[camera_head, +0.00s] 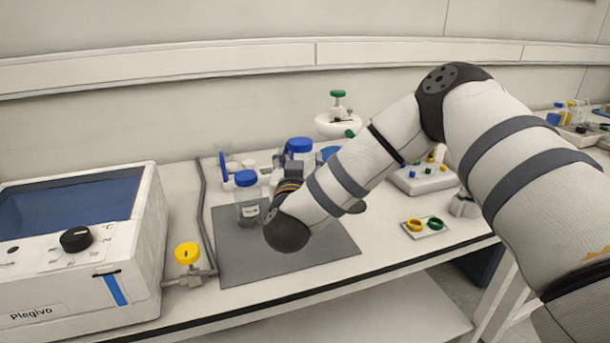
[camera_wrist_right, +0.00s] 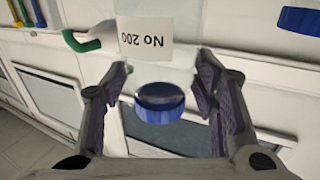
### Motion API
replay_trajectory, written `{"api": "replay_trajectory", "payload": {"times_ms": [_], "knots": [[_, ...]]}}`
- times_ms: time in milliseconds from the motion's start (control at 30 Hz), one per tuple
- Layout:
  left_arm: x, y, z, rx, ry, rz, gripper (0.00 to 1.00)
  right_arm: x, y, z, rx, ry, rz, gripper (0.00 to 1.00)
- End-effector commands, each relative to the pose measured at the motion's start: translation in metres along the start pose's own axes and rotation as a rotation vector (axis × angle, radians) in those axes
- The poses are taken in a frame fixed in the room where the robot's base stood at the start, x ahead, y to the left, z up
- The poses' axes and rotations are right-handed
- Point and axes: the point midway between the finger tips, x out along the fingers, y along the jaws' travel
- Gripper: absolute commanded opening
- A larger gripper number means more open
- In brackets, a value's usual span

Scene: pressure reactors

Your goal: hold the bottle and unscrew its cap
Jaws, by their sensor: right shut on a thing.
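A label (camera_wrist_right: 145,40) reads "No 200" upside down. My left gripper is in neither view.
A white device (camera_head: 75,250) with a black knob stands at the left. A yellow-knobbed valve (camera_head: 187,254) and pipe lie beside the mat. A small plate with yellow and green rings (camera_head: 425,226) lies at the right.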

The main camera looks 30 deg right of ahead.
Motion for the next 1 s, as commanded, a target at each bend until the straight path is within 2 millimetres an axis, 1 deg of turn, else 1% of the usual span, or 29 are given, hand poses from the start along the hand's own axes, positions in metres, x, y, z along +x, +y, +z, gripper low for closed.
{"api": "replay_trajectory", "payload": {"times_ms": [33,100,200,300,433,700,733,767,800,867,900,933,1000], "knots": [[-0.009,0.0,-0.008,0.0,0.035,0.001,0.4,-0.016,0.0,-0.027,0.014,0.02,-0.006,0.2],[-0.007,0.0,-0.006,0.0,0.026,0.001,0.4,-0.038,0.002,-0.028,0.007,0.01,-0.006,0.2],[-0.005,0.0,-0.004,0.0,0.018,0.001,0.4,-0.063,0.004,-0.034,0.003,0.005,-0.004,0.2],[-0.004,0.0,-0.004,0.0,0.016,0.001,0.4,-0.08,0.006,-0.04,0.002,0.003,-0.002,0.2],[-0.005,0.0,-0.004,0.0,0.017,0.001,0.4,-0.091,0.007,-0.045,0.002,0.003,-0.001,0.2],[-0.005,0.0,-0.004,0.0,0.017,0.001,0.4,-0.093,0.008,-0.046,0.003,0.004,0.001,0.2],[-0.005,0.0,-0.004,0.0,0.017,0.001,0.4,-0.093,0.008,-0.046,0.003,0.004,0.001,0.47],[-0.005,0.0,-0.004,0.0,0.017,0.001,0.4,-0.093,0.008,-0.046,0.003,0.004,0.001,0.4],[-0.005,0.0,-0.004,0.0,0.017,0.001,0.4,-0.093,0.008,-0.046,0.003,0.004,0.001,0.31],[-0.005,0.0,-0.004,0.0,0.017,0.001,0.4,-0.093,0.008,-0.046,0.003,0.004,0.001,0.17],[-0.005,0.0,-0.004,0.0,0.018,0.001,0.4,-0.093,0.008,-0.046,0.003,0.004,0.001,0.08],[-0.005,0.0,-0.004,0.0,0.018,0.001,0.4,-0.093,0.008,-0.046,0.003,0.004,0.001,0.04],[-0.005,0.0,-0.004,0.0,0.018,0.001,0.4,-0.093,0.008,-0.046,0.003,0.004,0.001,0.04]]}}
